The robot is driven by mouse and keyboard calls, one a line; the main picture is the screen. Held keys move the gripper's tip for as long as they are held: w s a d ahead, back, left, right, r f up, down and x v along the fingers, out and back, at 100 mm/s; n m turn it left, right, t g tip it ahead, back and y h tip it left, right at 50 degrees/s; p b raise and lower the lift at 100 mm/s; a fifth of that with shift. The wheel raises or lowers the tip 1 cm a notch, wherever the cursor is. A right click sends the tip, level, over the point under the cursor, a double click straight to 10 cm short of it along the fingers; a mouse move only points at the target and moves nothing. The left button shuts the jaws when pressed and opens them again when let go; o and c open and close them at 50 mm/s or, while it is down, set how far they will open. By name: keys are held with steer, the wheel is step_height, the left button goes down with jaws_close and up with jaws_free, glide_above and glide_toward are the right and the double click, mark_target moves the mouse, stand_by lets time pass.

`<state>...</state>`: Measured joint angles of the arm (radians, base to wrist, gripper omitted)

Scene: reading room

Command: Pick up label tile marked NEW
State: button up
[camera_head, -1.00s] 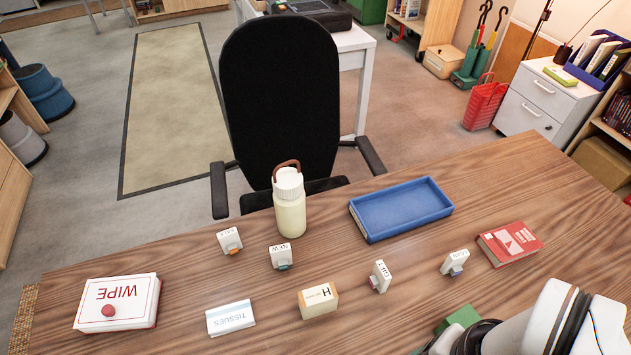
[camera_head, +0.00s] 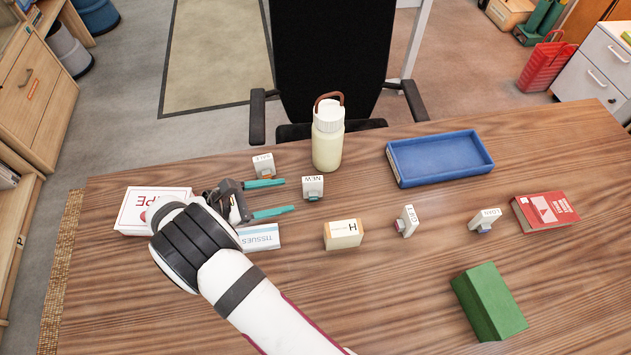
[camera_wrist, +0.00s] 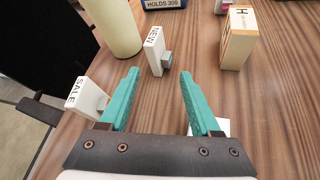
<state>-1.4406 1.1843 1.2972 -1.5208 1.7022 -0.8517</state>
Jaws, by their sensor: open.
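The white label tile marked NEW (camera_head: 313,186) stands on the wooden table in front of the cream bottle. In the wrist view the NEW tile (camera_wrist: 154,51) stands ahead of my gripper, roughly in line with the gap between the fingers, with a grey-green piece at its side. My gripper (camera_head: 268,198) is open, its teal fingers pointing right toward the tile and apart from it. In the wrist view my gripper (camera_wrist: 159,73) has nothing between its fingers. The SALE tile (camera_head: 264,165) stands close to the upper finger; it also shows at left in the wrist view (camera_wrist: 88,97).
The bottle (camera_head: 328,140) stands just behind NEW. A box marked H (camera_head: 342,234) is in front-right, a tissue pack (camera_head: 262,237) below my fingers. The WIPE box (camera_head: 137,213) is partly behind my wrist. The blue tray (camera_head: 440,181) and green block (camera_head: 489,303) are farther right.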

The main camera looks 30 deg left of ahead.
mark_target(309, 191)
steer(key=x, duration=0.9)
steer(key=shift+w+d, duration=0.2)
jaws_close()
